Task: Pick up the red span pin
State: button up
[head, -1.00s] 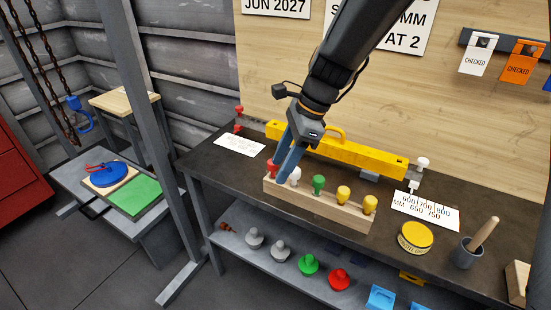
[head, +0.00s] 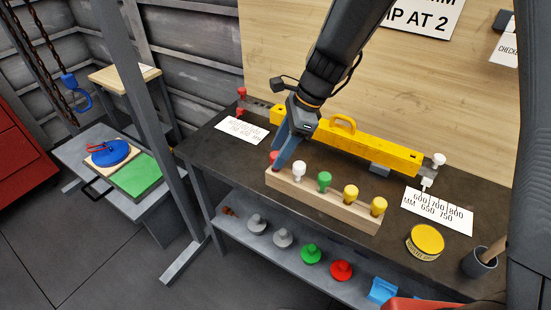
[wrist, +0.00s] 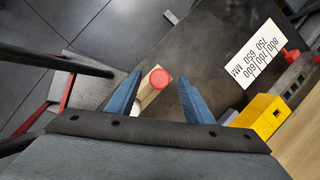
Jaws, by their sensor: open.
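The red span pin (head: 273,156) stands at the left end of a wooden pin block (head: 325,205) on the dark bench. My gripper (head: 278,164) is at that end, and its blue fingers partly hide the pin. In the wrist view, the round red top of the pin (wrist: 160,78) shows between the two open, apart fingertips (wrist: 159,74). Neither finger visibly touches it. White (head: 299,171), green (head: 324,180) and yellow (head: 351,193) pins stand to its right in the block.
A yellow beam (head: 375,150) with a handle lies behind the block, with red pins (head: 240,93) at its left end and a white pin (head: 438,160) at its right. A yellow tin (head: 427,240) and grey cup (head: 480,262) stand at right.

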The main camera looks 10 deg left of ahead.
jog(key=shift+x, duration=1.3)
jog(key=shift+s, duration=0.1)
jog(key=shift+c, duration=0.2)
jog(key=c, duration=1.1)
notch_tip(320, 180, up, 10)
jog(key=shift+r+b, duration=0.1)
jog(key=shift+b, duration=0.65)
